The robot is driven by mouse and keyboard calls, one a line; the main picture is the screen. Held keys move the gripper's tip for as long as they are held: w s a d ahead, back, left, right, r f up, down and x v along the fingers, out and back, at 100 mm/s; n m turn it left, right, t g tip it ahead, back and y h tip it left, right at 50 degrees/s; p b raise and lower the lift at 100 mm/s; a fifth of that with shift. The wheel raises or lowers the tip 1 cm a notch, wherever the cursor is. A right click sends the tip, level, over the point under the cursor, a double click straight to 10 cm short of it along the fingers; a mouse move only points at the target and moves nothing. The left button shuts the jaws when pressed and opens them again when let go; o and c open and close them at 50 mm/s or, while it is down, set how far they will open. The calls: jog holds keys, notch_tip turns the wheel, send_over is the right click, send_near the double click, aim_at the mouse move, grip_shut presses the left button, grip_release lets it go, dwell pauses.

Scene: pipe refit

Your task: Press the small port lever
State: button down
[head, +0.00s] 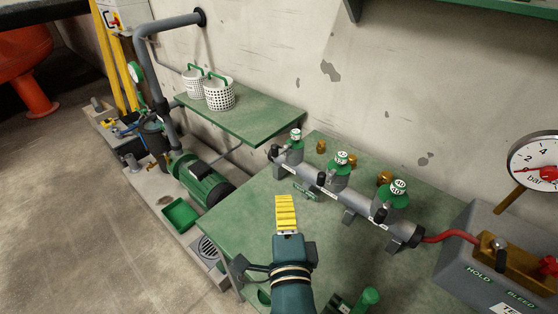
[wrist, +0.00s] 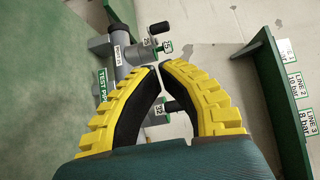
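A grey pipe manifold (head: 336,192) on the green bench carries three green-based ports with white numbered caps. The smallest-looking port (head: 295,140) is at its far left end, with a short black-gripped lever (head: 273,152) beside it. In the wrist view a black lever grip (wrist: 160,27) stands near a "25" label, beyond my fingertips. Another black grip (wrist: 172,105) shows between and behind the fingers near a "32" label. My gripper (head: 285,197) has yellow ribbed fingers and is above the bench, in front of the manifold, apart from the levers. Its fingertips (wrist: 158,67) come together with nothing visibly held.
A test box with a gauge (head: 540,164) and red hose (head: 450,236) stands at the right. A green shelf (head: 240,118) holds two white baskets. A green pump (head: 200,180) sits at the left. The bench's front left part is clear.

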jog(key=w+b, duration=0.6)
jog(key=w, duration=0.7)
jog(key=shift+w+a, duration=0.4)
jog(key=shift+w+d+r, duration=0.1)
